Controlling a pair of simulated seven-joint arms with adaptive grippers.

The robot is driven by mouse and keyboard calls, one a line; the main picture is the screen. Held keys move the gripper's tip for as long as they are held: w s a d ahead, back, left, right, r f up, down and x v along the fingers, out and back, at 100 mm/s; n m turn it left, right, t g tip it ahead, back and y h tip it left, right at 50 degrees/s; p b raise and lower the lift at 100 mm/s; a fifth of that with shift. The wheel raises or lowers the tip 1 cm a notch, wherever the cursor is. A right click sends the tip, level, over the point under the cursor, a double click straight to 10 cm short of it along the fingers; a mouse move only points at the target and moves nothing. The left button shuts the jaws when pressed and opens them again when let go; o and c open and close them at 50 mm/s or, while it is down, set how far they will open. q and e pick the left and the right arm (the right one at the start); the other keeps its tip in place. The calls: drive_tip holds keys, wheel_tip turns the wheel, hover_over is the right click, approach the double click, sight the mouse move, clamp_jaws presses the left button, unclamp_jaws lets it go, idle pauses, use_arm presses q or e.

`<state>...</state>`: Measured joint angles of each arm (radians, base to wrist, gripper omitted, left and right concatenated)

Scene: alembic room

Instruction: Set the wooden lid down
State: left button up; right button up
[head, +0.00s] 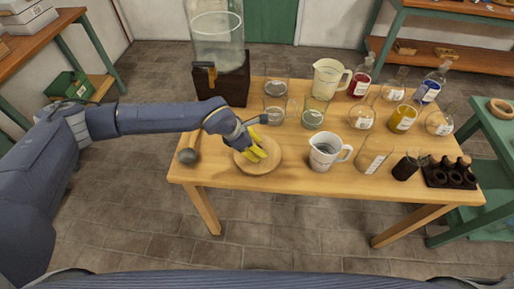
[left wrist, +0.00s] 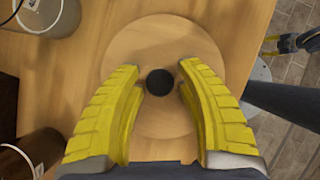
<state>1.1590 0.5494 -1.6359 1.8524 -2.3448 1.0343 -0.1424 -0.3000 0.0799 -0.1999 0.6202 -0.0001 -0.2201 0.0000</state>
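The wooden lid (head: 249,169) is a round, pale disc lying flat on the wooden table, near its front left part. In the left wrist view the lid (left wrist: 158,31) shows a raised inner disc and a dark round knob (left wrist: 160,82) at its middle. My left gripper (head: 259,154) is over the lid, pointing down. Its yellow fingers (left wrist: 162,80) stand on either side of the knob, with a narrow gap visible on each side. A dark, yellow-marked part (left wrist: 287,43) at the right edge of the left wrist view looks like my right gripper; it is too small to read.
A mallet (head: 188,156) lies left of the lid. A measuring jug (head: 324,153) stands close on its right, and glasses (head: 313,113) stand behind. A large glass vessel on a dark stand (head: 226,86) is at the back left. The table's front edge is near the lid.

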use_arm(q)
drive_tip(key=shift+r, duration=0.15)
drive_tip(key=v, duration=1.2)
